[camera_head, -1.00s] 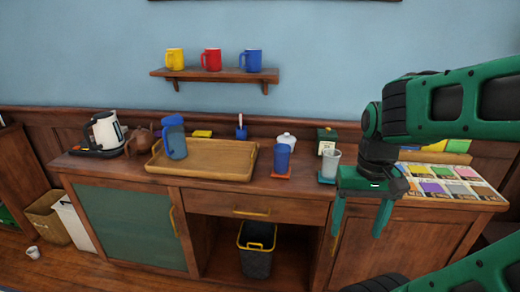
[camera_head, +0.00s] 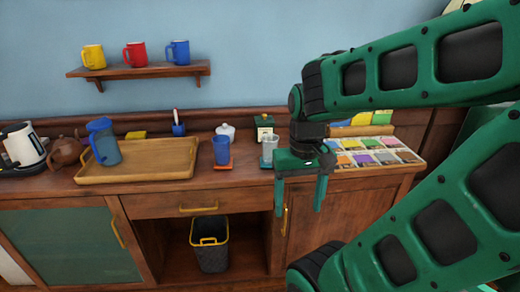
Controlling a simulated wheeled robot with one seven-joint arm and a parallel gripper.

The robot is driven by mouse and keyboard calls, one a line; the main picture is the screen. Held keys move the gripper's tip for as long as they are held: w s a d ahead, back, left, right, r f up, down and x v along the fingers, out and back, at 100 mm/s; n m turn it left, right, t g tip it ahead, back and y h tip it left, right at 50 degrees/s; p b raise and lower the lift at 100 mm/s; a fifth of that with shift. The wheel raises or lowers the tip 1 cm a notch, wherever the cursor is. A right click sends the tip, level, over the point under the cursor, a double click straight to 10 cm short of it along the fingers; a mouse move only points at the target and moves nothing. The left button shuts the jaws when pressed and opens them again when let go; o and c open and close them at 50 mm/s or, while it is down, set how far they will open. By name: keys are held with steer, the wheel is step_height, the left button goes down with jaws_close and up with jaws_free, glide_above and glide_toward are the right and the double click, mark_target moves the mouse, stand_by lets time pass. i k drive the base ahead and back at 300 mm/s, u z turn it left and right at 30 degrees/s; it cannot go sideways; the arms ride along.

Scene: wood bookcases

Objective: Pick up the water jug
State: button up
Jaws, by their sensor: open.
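The water jug (camera_head: 105,145) looks to be the blue translucent one with a lid and a handle on its left. It stands at the left part of the wooden tray (camera_head: 165,172) on the cabinet top. My gripper (camera_head: 299,192) is open and empty, with its two green fingers pointing down. It hangs in front of the cabinet's front edge, well to the right of the jug and tray. Nothing hides the jug.
A blue cup (camera_head: 221,151) and a clear cup (camera_head: 269,148) stand between the tray and my gripper. A teapot (camera_head: 66,151) and a white kettle (camera_head: 22,144) are left of the tray. A box of colored packets (camera_head: 375,160) lies at right. Mugs stand on a wall shelf (camera_head: 140,71).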

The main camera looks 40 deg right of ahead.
mark_target(102, 139)
steer(key=z, duration=0.05)
steer(key=k, duration=0.55)
steer(key=u, duration=0.55)
steer(key=i, duration=1.9)
steer(key=u, duration=0.1)
